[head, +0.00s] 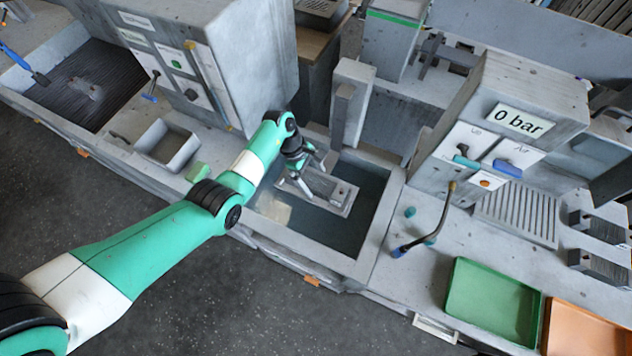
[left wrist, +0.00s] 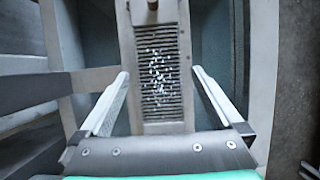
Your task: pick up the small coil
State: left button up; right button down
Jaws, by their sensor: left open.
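A grey rectangular block with fins across it, which looks like the small coil, lies in the basin (head: 375,205) in the head view (head: 338,197). In the left wrist view the block (left wrist: 160,108) runs up the middle, with white specks on its fins and a brown knob at its top. My left gripper (head: 306,188) is above the block, and it also shows in the left wrist view (left wrist: 160,73). Its fingers are open, one on each side of the block, with gaps between. I cannot tell how far above it they are. My right gripper is not in view.
The basin's walls and a grey upright post (head: 350,100) stand close around the left gripper. A bent pipe with a blue end (head: 430,235), a green tray (head: 493,300) and an orange tray (head: 590,330) are to the right. A small grey bin (head: 167,147) is left.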

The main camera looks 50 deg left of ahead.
pick_arm(q)
jog(key=shift+b+x, duration=0.35)
jog(key=shift+x, duration=0.85)
jog(key=shift+r, duration=0.1)
grip_shut()
